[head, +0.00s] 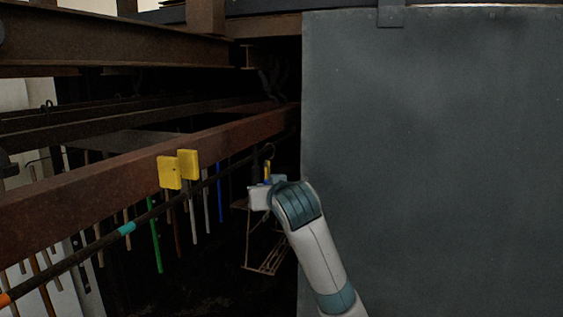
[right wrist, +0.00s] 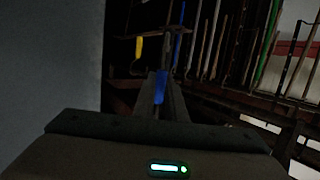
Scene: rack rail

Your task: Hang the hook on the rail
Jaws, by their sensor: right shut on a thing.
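The rail (head: 90,248) looks like a thin dark rod with a teal and an orange band, running diagonally from lower left towards the middle in the head view. My right gripper (head: 263,192) is near its far right end. In the right wrist view my right gripper (right wrist: 160,105) is shut on a blue part (right wrist: 160,86), which I take as part of the hook. A small yellow part (head: 267,168) shows just above the gripper; a yellow piece (right wrist: 138,47) with a dark curve below shows in the wrist view. The hook's dark outline is hard to make out. My left gripper is out of view.
A large grey panel (head: 430,150) fills the right side, close beside my right arm. A rusty beam (head: 90,175) with two yellow blocks (head: 170,172) runs above the rod. Several coloured thin rods, one green (head: 154,235), hang behind. A wooden frame (head: 265,265) is below.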

